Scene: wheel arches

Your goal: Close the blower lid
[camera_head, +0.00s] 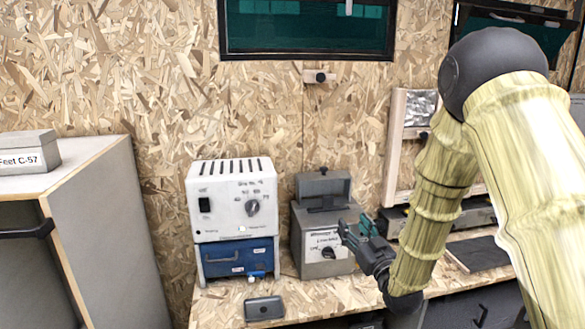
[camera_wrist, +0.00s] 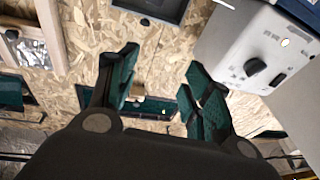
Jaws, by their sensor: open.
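The blower appears to be the grey box (camera_head: 324,245) with a front knob, standing on the wooden bench. Its grey lid (camera_head: 324,186) stands raised at the back, against the wall side. My gripper (camera_head: 350,232) is in front of the box's right side, its fingers overlapping the box's right edge in the head view. I cannot tell whether they touch it. In the wrist view my gripper (camera_wrist: 155,85) has its teal fingers spread with nothing between them. A dark grey panel at the top edge there, likely the lid (camera_wrist: 155,8), is cut off.
A white unit (camera_head: 233,200) on a blue one (camera_head: 237,258) stands just left of the grey box. A small dark grey block (camera_head: 265,308) lies on the bench (camera_head: 325,297) in front. A wooden frame (camera_head: 394,145) stands to the right. A grey cabinet (camera_head: 110,220) is at far left.

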